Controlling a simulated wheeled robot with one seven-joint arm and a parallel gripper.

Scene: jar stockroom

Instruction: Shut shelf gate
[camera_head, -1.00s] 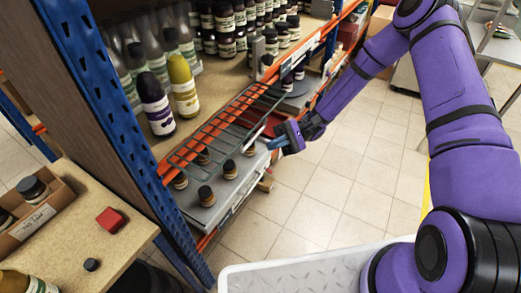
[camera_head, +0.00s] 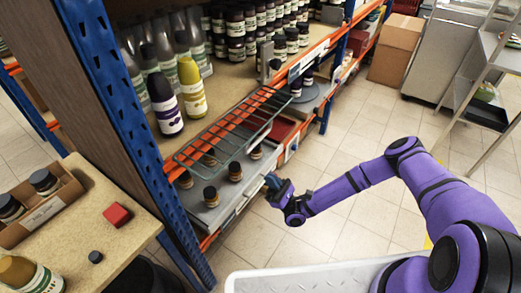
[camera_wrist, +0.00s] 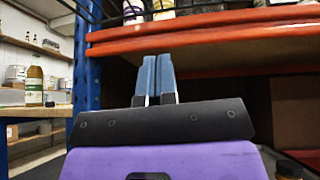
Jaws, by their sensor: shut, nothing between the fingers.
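The shelf gate (camera_head: 236,126) is a dark wire grid along the front of the upper shelf. It leans outward from the orange shelf edge (camera_head: 318,52), low over the shelf below. Its dark bars also cross the top of the wrist view (camera_wrist: 225,20). My gripper (camera_head: 272,182) is in front of the lower shelf, below the gate's outer edge and apart from it. In the wrist view my gripper's blue fingers (camera_wrist: 157,77) are together, with nothing between them. They point toward the shelving, below the gate bars.
A yellow bottle (camera_head: 192,90) and a purple bottle (camera_head: 165,105) stand on the upper shelf near the gate. Small jars (camera_head: 211,196) sit on a grey tray below. A blue post (camera_head: 125,110) rises at left. Floor (camera_head: 335,220) right of the shelving is clear.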

